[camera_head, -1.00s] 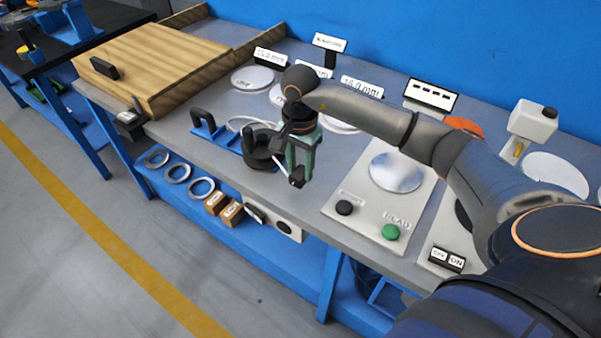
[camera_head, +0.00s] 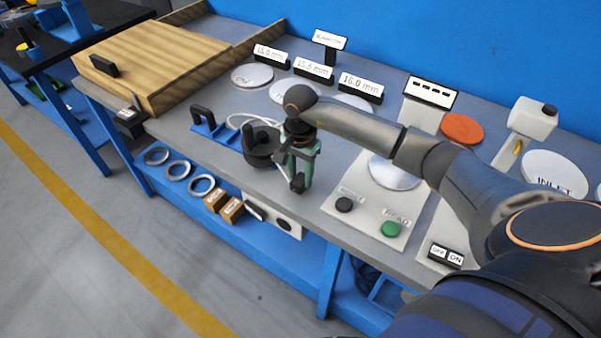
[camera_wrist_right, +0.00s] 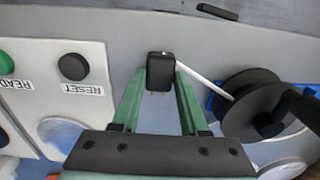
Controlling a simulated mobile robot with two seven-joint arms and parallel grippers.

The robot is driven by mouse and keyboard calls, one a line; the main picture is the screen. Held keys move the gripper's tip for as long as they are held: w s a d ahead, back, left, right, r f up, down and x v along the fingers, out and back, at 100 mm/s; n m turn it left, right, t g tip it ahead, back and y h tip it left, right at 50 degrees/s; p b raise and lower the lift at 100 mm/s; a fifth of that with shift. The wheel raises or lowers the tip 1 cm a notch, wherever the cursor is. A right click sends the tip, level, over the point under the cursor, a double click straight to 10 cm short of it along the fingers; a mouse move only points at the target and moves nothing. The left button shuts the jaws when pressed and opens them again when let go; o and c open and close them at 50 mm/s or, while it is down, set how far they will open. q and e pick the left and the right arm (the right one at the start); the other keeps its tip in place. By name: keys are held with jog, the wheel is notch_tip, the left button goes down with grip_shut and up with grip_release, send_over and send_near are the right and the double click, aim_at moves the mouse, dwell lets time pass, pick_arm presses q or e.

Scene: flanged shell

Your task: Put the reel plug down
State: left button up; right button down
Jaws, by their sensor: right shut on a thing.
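My right gripper (camera_head: 299,172) is over the front part of the grey bench, between the cable reel and the grey READ/RESET panel. In the right wrist view the green fingers (camera_wrist_right: 160,84) are shut on the reel plug (camera_wrist_right: 159,68), a small black block with small metal pins. The plug also shows in the head view (camera_head: 297,185), low at the fingertips. A white cable (camera_wrist_right: 207,83) runs from the plug to the black cable reel (camera_wrist_right: 250,101). The reel (camera_head: 259,152) stands left of my gripper. I cannot tell whether the plug touches the bench. My left gripper is out of view.
The READ/RESET panel (camera_head: 366,216) with its round plate is right of the gripper. A blue holder (camera_head: 213,131) stands left of the reel. Labelled discs (camera_head: 252,76) lie behind. Rings and small boxes (camera_head: 231,210) are on the blue lower shelf.

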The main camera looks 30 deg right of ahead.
jog(key=shift+f, duration=0.35)
jog(key=shift+c, duration=2.1)
grip_release()
jog(key=shift+r, duration=0.1)
